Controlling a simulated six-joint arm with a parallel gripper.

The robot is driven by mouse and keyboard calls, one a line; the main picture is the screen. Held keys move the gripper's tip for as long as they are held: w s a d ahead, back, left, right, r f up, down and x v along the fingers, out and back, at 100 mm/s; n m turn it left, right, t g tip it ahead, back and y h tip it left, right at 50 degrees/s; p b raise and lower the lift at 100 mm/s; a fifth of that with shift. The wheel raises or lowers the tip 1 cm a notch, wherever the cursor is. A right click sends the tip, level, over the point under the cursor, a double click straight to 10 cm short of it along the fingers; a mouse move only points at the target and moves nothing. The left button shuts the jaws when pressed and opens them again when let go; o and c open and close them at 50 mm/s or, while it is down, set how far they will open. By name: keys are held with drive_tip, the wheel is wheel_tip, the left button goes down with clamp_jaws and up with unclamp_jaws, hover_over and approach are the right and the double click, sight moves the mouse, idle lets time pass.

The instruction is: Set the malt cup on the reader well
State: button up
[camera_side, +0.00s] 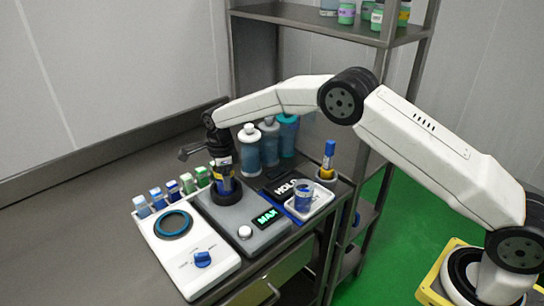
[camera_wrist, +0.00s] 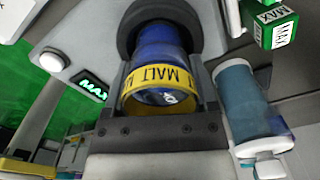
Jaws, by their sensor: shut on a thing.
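The malt cup (camera_wrist: 163,75), blue with a yellow band lettered MALT, is held by my gripper (camera_wrist: 160,125); in the side view the cup (camera_side: 225,185) stands upright below my gripper (camera_side: 221,166). Its lower end is at the black ring of the reader well (camera_side: 227,197), on a grey unit with a lit green MAX display. The ring (camera_wrist: 125,35) surrounds the cup's far end in the wrist view. My gripper is shut on the cup. Whether the cup's base touches the well floor is hidden.
A white unit (camera_side: 195,245) with a blue knob and teal ring stands left of the reader. A vial rack (camera_side: 140,213) and several bottles (camera_side: 269,142) stand behind. A white tray (camera_side: 318,204) with a blue cup and a HOLD panel (camera_side: 284,188) lie right.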

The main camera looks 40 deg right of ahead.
drive_tip(key=shift+f, duration=0.5)
drive_tip(key=o, duration=1.2)
wheel_tip(320, 180, up, 11)
idle(1.2)
drive_tip(key=shift+s, duration=0.1)
idle(0.4)
drive_tip(key=s+d+f+n+t, duration=0.1)
drive_tip(key=s+d+n, duration=0.2)
drive_tip(key=s+n, duration=0.4)
drive_tip(key=s+d+f+n, duration=0.1)
drive_tip(key=s+d+n, duration=0.3)
drive_tip(key=s+n, duration=0.4)
drive_tip(key=s+d+n+t, duration=0.1)
drive_tip(key=s+d+n, duration=0.3)
drive_tip(key=s, duration=1.2)
drive_tip(key=n, duration=0.3)
drive_tip(key=shift+s+f+t, duration=0.25)
drive_tip(key=shift+f+t, duration=0.05)
drive_tip(key=shift+f, duration=0.1)
